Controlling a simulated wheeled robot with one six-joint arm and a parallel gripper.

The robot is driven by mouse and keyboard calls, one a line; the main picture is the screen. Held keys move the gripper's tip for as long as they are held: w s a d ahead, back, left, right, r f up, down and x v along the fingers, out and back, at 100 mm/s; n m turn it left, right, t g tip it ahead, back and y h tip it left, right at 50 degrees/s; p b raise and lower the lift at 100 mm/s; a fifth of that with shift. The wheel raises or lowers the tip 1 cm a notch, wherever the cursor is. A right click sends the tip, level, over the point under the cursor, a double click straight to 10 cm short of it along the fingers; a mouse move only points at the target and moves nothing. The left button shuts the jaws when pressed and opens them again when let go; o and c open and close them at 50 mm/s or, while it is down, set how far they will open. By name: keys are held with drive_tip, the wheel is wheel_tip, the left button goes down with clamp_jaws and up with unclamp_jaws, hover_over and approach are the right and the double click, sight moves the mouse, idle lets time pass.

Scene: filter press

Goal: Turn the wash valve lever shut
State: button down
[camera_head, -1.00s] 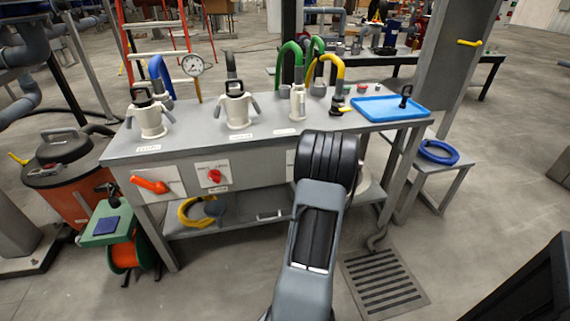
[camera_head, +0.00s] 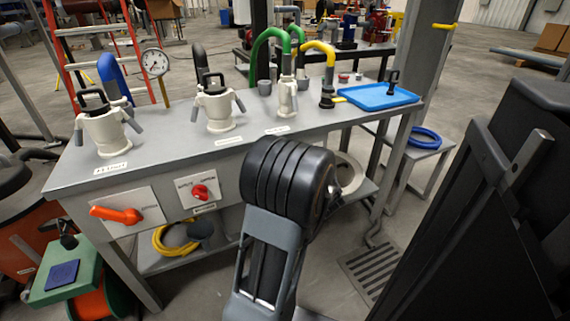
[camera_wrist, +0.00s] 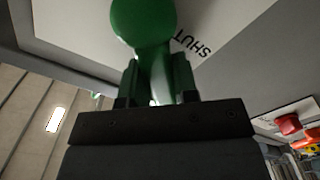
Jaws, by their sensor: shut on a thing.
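In the wrist view, a green lever (camera_wrist: 143,20) with a rounded end stands in front of a pale plate (camera_wrist: 80,18). The black print "SHUT" (camera_wrist: 192,46) shows on the plate just right of the lever. My gripper (camera_wrist: 158,78) has its two fingers on either side of the lever's narrower part and is shut on it. The fingers' inner contact is partly in shadow. In the head view, my arm hides the lever, its plate and my gripper at the bench front.
The grey bench (camera_head: 75,170) carries white fittings, hoses, a gauge (camera_head: 155,62) and a blue tray (camera_head: 378,96). An orange lever (camera_head: 117,214) and a red knob (camera_head: 201,191) are on the bench front, left of my arm. A large dark shape fills the right side of the head view.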

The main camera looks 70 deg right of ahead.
idle(0.5)
drive_tip(key=c, duration=0.9)
unclamp_jaws()
drive_tip(key=p+v, duration=0.3)
drive_tip(key=v, duration=1)
drive_tip(key=shift+s+a+p, duration=0.25)
drive_tip(key=shift+a+p, duration=0.1)
drive_tip(key=shift+p, duration=0.05)
